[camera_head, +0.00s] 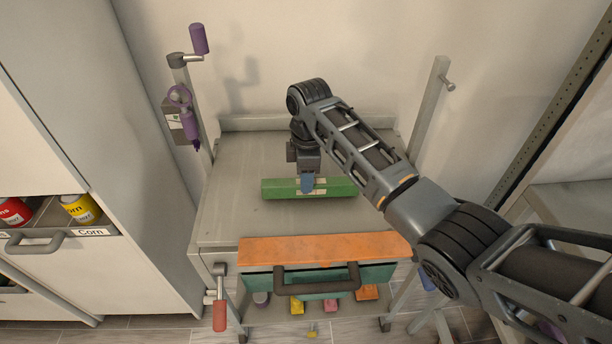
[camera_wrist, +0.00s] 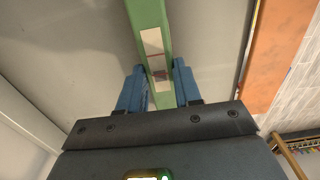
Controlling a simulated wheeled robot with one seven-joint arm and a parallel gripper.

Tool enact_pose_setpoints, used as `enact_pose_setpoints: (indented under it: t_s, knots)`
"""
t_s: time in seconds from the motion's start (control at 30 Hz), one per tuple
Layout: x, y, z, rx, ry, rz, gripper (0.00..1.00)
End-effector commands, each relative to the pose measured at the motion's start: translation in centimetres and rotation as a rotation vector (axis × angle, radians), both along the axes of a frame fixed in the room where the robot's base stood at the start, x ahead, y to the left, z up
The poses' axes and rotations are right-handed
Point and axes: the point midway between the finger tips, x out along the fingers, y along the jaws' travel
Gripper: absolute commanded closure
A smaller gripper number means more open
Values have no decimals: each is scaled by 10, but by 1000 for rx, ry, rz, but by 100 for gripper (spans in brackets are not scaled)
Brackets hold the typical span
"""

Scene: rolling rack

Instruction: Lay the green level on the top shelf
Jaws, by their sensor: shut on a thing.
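The green level (camera_head: 335,187) is a long green bar over the grey top shelf (camera_head: 240,225) of the rolling rack. It lies about crosswise, parallel to the shelf's front edge. My gripper (camera_head: 307,184) reaches down from above and is shut on the level. In the wrist view my blue fingers (camera_wrist: 160,88) sit on both sides of the green level (camera_wrist: 148,18), whose pale label shows between them. I cannot tell whether the level touches the shelf or hangs just above it.
An orange-topped drawer (camera_head: 325,248) with a dark handle juts from the rack's front. A post with purple tools (camera_head: 190,120) stands at the back left and a bare post (camera_head: 430,105) at the back right. The shelf's left part is clear. A white cabinet (camera_head: 130,200) stands left.

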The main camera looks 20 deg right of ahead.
Motion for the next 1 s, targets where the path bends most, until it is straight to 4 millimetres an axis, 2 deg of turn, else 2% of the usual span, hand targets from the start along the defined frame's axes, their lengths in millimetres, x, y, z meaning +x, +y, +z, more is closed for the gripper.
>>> enact_pose_setpoints:
  t_s: [0.57, 0.6, 0.87, 1.0]
  knots:
    - [0, 0, -11, 0, 0, 0, 100]
    - [0, 0, -10, 0, 0, 0, 64]
    - [0, 0, -10, 0, 0, 0, 39]
    - [0, 0, -10, 0, 0, 0, 37]
